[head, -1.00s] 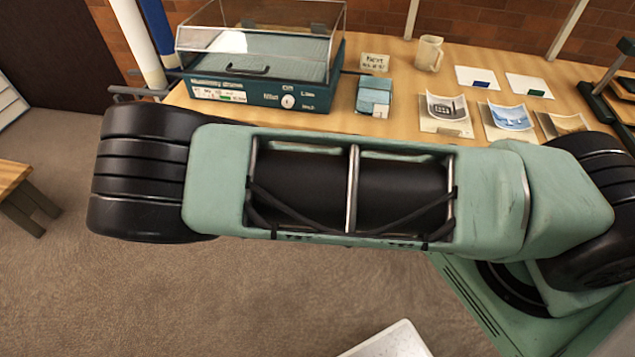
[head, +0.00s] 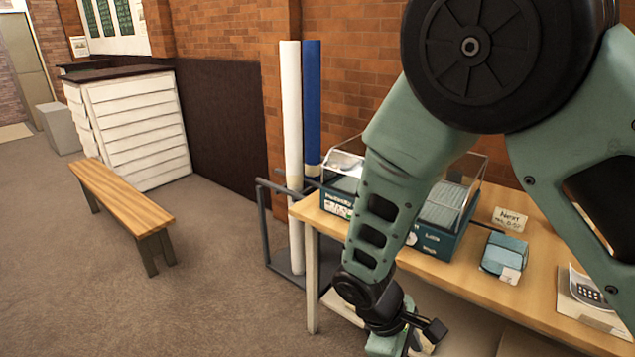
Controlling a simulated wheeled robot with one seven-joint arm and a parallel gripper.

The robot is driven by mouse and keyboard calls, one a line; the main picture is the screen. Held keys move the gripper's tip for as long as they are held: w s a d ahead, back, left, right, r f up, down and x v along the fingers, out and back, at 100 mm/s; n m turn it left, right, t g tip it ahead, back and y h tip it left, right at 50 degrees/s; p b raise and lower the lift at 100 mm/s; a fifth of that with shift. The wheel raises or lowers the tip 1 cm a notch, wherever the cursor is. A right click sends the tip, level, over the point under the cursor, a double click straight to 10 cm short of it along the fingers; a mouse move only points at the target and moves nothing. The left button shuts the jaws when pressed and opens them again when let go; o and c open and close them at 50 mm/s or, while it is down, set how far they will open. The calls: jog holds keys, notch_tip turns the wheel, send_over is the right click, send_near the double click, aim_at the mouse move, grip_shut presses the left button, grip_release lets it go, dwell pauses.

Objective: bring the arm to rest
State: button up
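My arm crosses the right half of the head view, bent with its elbow at the top and its forearm pointing down. The wrist of my arm (head: 375,308) hangs in front of the table's near edge, at the bottom of the picture. The picture's lower edge cuts off the end of the arm, so my gripper's fingers do not show. Whether they hold anything cannot be seen.
A wooden table (head: 455,285) stands behind my arm. On it are a teal box with a clear lid (head: 437,240), a blue packet (head: 504,255), a sign (head: 510,219) and a picture card (head: 590,300). Rolls stand in a rack (head: 268,230). A bench (head: 120,198) stands left; floor between is open.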

jog(key=s+a+r+m+y, duration=0.1)
jog(key=s+r+m+y, duration=0.1)
jog(key=s+r, duration=0.4)
jog(key=s+r+m+t+y, duration=0.1)
jog(key=s+r, duration=0.5)
jog(key=r, duration=0.6)
jog(key=m+y, duration=0.1)
jog(key=y, duration=0.1)
jog(key=shift+s+a+r+y, duration=0.3)
jog(key=shift+a+r+y, duration=0.05)
jog(key=shift+y, duration=0.05)
